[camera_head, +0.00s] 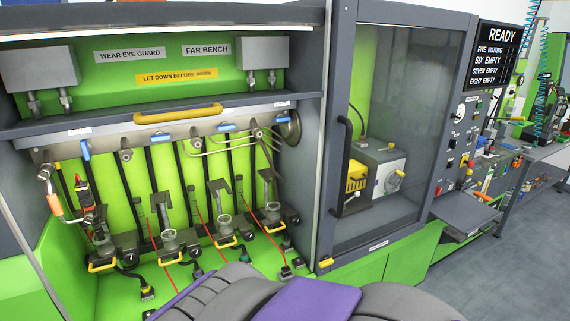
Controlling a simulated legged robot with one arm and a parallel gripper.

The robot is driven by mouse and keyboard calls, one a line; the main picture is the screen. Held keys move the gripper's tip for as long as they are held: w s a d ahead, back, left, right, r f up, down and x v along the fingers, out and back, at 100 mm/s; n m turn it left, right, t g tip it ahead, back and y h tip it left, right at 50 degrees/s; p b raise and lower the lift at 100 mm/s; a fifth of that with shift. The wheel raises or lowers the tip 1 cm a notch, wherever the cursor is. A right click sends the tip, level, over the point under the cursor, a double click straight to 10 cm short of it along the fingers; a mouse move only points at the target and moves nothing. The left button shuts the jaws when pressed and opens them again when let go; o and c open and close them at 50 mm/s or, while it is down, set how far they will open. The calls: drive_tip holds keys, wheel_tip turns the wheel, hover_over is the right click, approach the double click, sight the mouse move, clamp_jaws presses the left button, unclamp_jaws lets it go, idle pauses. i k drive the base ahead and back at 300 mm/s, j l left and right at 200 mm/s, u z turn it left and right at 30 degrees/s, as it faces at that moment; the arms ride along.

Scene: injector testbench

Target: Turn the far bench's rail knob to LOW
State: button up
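The far bench stands at the left, under a sign reading FAR BENCH (207,50). A grey rail (185,133) runs across it below the shelf and carries several blue levers. A round dark knob-like part (290,128) sits at the rail's right end. A smaller knob-like fitting (257,133) is just left of it. I cannot tell which is the rail knob, and no LOW mark or pointer is readable. My gripper is not in view; only purple and grey parts, apparently of my own body, show at the bottom.
Injectors in cups with yellow handles (170,259) and hoses fill the bay below the rail. A yellow bar handle (178,114) sticks out above the rail. A glass-doored cabinet (385,130) stands right of the bench. A READY board (496,57) hangs further right. Grey floor (500,260) is clear at right.

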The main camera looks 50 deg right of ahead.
sight(452, 144)
drive_tip(key=k+l+z, duration=0.6)
drive_tip(key=l+z, duration=0.15)
drive_tip(key=l, duration=0.15)
drive_tip(key=k+l+z, duration=0.25)
drive_tip(key=l+z, duration=0.25)
drive_tip(key=l, duration=0.25)
drive_tip(key=z, duration=1.05)
drive_tip(key=u, duration=1.45)
drive_tip(key=z, duration=1.45)
